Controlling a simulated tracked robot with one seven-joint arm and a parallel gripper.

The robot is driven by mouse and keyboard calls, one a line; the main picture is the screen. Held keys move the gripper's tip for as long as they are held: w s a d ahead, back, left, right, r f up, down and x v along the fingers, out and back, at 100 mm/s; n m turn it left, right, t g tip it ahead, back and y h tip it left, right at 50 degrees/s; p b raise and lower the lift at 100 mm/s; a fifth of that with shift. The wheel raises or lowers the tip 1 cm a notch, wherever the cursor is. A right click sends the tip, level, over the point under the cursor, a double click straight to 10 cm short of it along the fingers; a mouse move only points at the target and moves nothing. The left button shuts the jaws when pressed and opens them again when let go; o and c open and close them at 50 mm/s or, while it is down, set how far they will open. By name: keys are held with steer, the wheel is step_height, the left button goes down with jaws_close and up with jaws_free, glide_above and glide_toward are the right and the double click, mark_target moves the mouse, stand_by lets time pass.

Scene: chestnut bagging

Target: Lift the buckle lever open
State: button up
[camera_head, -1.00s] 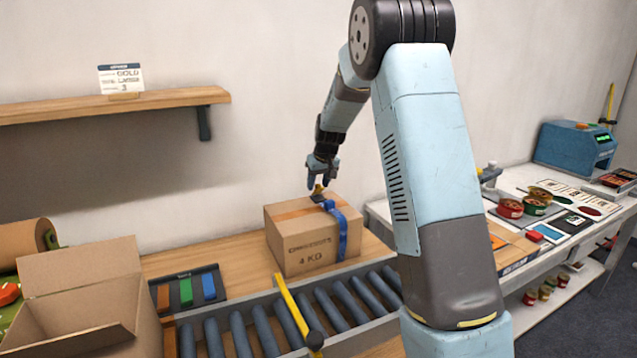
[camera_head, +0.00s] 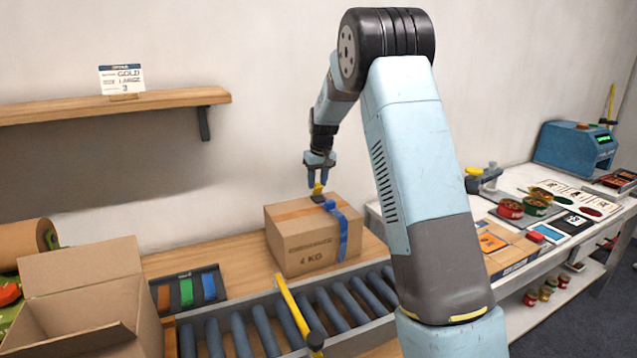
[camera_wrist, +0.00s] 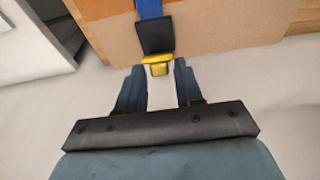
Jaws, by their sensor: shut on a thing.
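The cardboard box (camera_head: 298,237), marked 4 KG, stands on the wooden table with a blue strap (camera_head: 343,228) around it. The dark buckle (camera_head: 317,198) sits on the box top, and it shows at the strap's end in the wrist view (camera_wrist: 156,36). Its yellow lever (camera_head: 318,188) stands up from the buckle; in the wrist view the lever (camera_wrist: 158,68) lies between my fingertips. My gripper (camera_head: 318,182) points down over the buckle and is shut on the lever. The exact finger contact is small and hard to see.
A roller conveyor (camera_head: 262,335) with a yellow bar (camera_head: 296,312) runs in front of the box. An open carton (camera_head: 85,285) stands at the left, near a tray (camera_head: 187,290) of coloured straps. A wooden shelf (camera_head: 110,107) hangs on the wall, left of my arm.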

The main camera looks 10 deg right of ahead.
mark_target(319, 187)
steer(key=shift+w+r+g, duration=0.1)
steer(key=shift+w+g, duration=0.15)
steer(key=shift+g, duration=0.15)
steer(key=o, duration=0.8)
steer(key=r, duration=0.4)
steer(key=s+r, duration=0.1)
steer(key=r, duration=0.8)
steer(key=shift+s+d+r, duration=0.1)
steer(key=shift+s+r, duration=0.15)
steer(key=shift+s, duration=0.1)
